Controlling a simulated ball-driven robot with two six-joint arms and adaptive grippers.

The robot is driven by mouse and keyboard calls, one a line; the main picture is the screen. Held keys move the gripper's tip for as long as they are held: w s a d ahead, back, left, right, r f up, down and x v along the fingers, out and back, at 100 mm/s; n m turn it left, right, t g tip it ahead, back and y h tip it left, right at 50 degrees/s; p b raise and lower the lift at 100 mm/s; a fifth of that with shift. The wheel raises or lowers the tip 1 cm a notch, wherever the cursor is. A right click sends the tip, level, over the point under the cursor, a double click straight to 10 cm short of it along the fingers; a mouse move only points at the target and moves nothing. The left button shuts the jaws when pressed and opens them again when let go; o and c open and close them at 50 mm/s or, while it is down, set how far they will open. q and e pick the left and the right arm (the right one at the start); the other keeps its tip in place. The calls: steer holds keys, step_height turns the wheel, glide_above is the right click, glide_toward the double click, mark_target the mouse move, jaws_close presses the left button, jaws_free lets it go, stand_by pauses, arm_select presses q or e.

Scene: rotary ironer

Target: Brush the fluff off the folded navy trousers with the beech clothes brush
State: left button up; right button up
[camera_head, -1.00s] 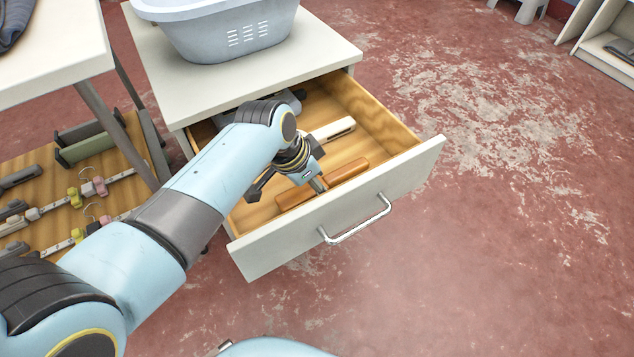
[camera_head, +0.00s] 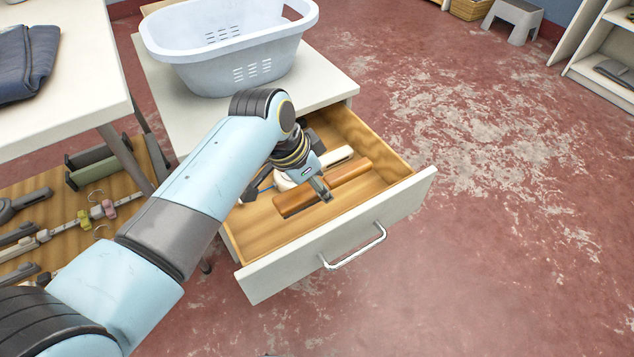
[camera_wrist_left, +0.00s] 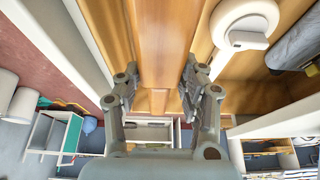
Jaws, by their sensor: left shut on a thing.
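The beech clothes brush (camera_head: 350,171) is a long orange-brown wooden piece over the open drawer. My left gripper (camera_head: 323,191) is shut around its middle, and the brush looks raised a little off the drawer floor. In the left wrist view the brush (camera_wrist_left: 162,45) runs between the two fingers of the gripper (camera_wrist_left: 160,92). Its bristles are hidden. The folded navy trousers (camera_head: 28,62) lie on the white table at the upper left, partly cut off by the frame. I cannot make out fluff on them. My right gripper is out of view.
The open drawer (camera_head: 335,262) has raised walls around the brush. A white-handled item (camera_head: 335,158) lies behind it. A pale blue laundry basket (camera_head: 235,75) stands on the cabinet. The white table (camera_head: 75,105) is at left, above a board of tools.

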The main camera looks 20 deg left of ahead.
arm_select(q)
steer(key=c, duration=0.3)
steer(key=shift+r, duration=0.1)
